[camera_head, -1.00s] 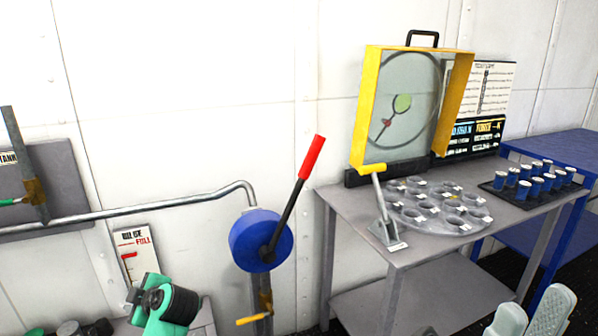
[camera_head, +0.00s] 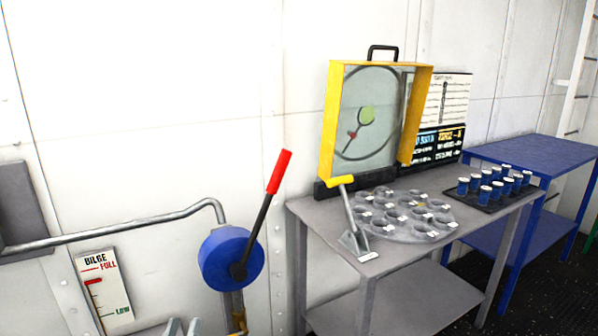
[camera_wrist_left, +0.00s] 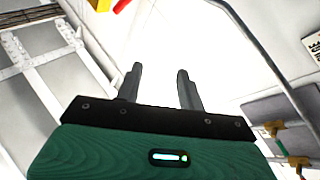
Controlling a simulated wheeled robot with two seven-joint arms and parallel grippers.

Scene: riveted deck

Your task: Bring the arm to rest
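My left gripper (camera_head: 182,327) shows only as pale grey fingertips at the bottom edge of the head view, below the blue pump wheel. In the left wrist view its two dark fingers (camera_wrist_left: 160,82) stand apart with nothing between them, and the green wrist body (camera_wrist_left: 150,155) fills the bottom. My right gripper is outside both current views.
A blue wheel (camera_head: 222,262) with a red-handled lever (camera_head: 279,172) is on the wall pipe. A bilge gauge (camera_head: 103,290) hangs left. A grey table (camera_head: 315,215) bears a yellow-framed case (camera_head: 331,120), a yellow-handled lever (camera_head: 350,220), a cup disc (camera_head: 405,235) and several blue cans (camera_head: 490,188).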

